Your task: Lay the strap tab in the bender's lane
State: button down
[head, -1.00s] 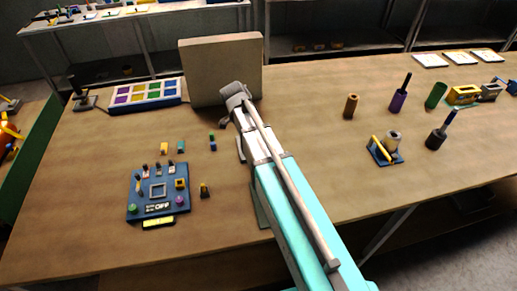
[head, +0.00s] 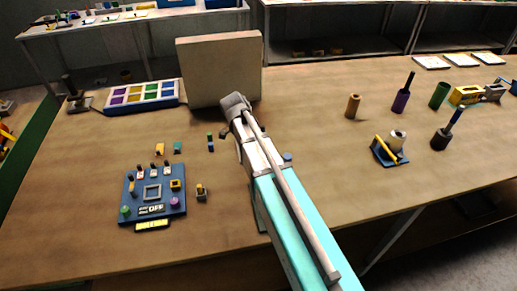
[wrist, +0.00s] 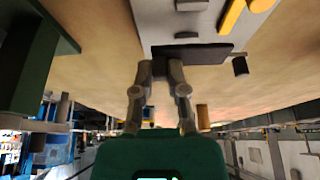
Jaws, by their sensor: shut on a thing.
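In the wrist view my gripper (wrist: 160,68) has its two fingers close together, shut on a small piece that I take to be the strap tab; the fingers mostly hide it. A dark bar (wrist: 205,53) lies just beyond the fingertips, along the edge of a grey plate (wrist: 165,22). The plate carries small dark blocks and a yellow bar (wrist: 232,14), so it looks like the bender; its lane is not clear. In the head view my arm hides the gripper. A blue base with a yellow bar (head: 385,149) and a pale cylinder stands right of the arm.
A blue board (head: 131,204) with small parts lies left of my arm. A beige upright block (head: 220,70) and a tray of coloured squares (head: 140,96) stand behind. Cylinders, including a green one (head: 439,95), stand at the right. The table's front middle is clear.

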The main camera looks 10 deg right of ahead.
jog(key=shift+f, duration=0.1)
jog(key=shift+f+b, duration=1.8)
jog(key=shift+b, duration=0.1)
jog(key=shift+f, duration=0.2)
jog(key=c, duration=0.7)
grip_release()
jog(key=shift+r, duration=0.1)
jog(key=shift+o, duration=0.2)
jog(key=shift+r, duration=0.1)
jog(key=p+v, duration=0.4)
jog(key=shift+r, duration=0.15)
jog(key=p+v, duration=0.7)
jog(key=v, duration=0.1)
jog(key=shift+a, duration=0.1)
